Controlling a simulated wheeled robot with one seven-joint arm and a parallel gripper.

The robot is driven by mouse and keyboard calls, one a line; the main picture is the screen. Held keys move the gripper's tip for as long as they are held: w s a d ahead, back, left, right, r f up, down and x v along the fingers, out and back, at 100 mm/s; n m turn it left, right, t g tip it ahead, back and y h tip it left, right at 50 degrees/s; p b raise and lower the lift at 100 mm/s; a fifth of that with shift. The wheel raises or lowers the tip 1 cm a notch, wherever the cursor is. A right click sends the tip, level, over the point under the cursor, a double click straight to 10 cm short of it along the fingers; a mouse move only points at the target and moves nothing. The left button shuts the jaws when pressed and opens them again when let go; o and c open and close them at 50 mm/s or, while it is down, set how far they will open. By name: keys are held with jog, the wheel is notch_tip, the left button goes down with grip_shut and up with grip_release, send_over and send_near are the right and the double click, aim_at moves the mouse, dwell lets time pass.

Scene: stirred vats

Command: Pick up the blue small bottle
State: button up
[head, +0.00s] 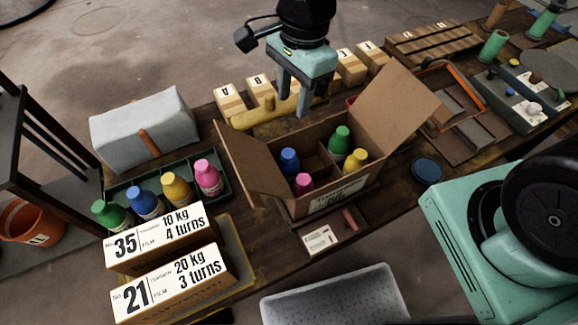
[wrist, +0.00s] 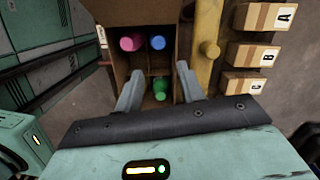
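A blue bottle (head: 289,161) stands in the left part of an open, divided cardboard box (head: 330,199). It also shows in the wrist view (wrist: 157,42), beside a pink bottle (wrist: 130,43). A second blue bottle (head: 147,203) stands in a dark green tray at the left, between a green and a yellow one. My gripper (head: 292,104) is open and empty above the box's back side. In the wrist view the spread fingers (wrist: 159,71) frame the box's inside, with a green bottle (wrist: 160,88) between them and the blue bottle beyond.
The box's raised flaps (head: 388,105) flank its opening. Pink (head: 303,184), green (head: 340,139) and yellow (head: 354,160) bottles share the box. A yellow bar-like thing (head: 252,115) and lettered cartons (head: 229,101) stand behind it. Labelled boxes (head: 165,238) stand front left.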

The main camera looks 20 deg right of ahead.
send_over(288, 153)
jog(key=f, duration=0.8)
jog(key=shift+w+d+f, duration=0.15)
jog(key=shift+w+f, duration=0.05)
jog(key=shift+f, duration=0.15)
jog(key=shift+s+f+p, duration=0.15)
jog(key=shift+f+p, duration=0.15)
jog(key=shift+f, duration=2.45)
grip_shut()
jog(key=shift+r, duration=0.1)
